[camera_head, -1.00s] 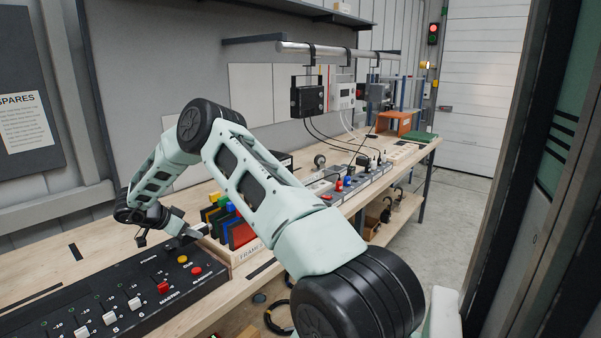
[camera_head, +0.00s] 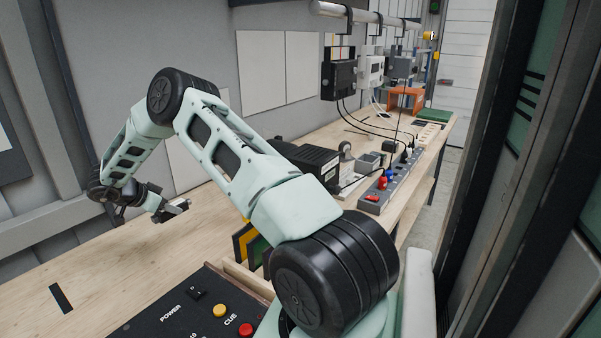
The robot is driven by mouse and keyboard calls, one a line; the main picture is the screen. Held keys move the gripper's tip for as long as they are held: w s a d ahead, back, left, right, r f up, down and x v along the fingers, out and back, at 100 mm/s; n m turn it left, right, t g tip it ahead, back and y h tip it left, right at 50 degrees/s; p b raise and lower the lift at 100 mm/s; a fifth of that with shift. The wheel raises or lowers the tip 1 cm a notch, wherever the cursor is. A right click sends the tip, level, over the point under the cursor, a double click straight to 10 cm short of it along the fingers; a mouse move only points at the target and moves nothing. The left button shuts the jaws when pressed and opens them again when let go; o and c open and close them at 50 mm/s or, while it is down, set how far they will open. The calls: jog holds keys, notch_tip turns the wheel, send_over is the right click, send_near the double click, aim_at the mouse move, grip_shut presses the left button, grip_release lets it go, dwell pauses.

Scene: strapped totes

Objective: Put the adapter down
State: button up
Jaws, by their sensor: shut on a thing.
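My gripper (camera_head: 176,209) is at the end of my arm, in the left part of the head view, above the bare wooden bench top. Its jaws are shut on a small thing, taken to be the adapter. At this size its shape and colour cannot be told apart from the fingertips. The wooden bench (camera_head: 85,262) runs from the front left to the back right. I cannot tell exactly how high the gripper is above it.
A black control panel (camera_head: 170,322) with yellow and red buttons lies at the front. Coloured boards stand partly hidden behind my arm. A black box (camera_head: 305,160) and a grey power strip (camera_head: 374,200) with plugs stand farther right. The bench's left middle is clear.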

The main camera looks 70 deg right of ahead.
jog(key=shift+f+p, duration=1.65)
jog(key=shift+f, duration=3.35)
jog(key=o, duration=1)
jog(key=shift+f, duration=0.1)
